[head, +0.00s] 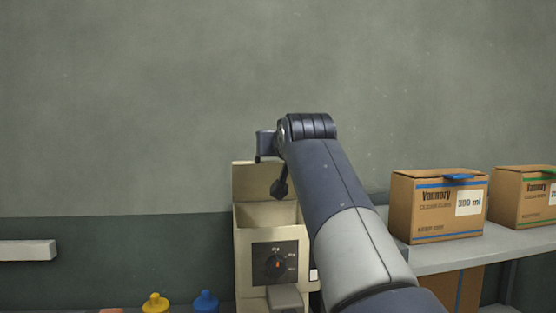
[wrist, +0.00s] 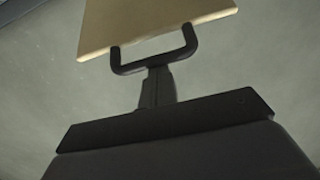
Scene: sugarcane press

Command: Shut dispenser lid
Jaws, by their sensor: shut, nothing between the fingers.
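The dispenser (head: 243,249) is a beige box with a dark dial panel on its front in the head view. Its lid (head: 247,180) stands raised at the back, and the top is open. My gripper (head: 280,189) is shut and empty, pointing down in front of the raised lid, above the opening. In the wrist view my gripper (wrist: 156,86) shows as a dark stem. A dark U-shaped piece at its end overlaps the edge of a beige panel, likely the lid (wrist: 150,20). I cannot tell whether they touch. My arm hides the dispenser's right side.
A cardboard box labelled 300 ml (head: 432,222) and another box (head: 517,195) stand on a grey shelf (head: 470,256) at right. A yellow bottle (head: 155,304) and a blue bottle (head: 206,301) are left of the dispenser. A pale ledge (head: 28,250) is at far left.

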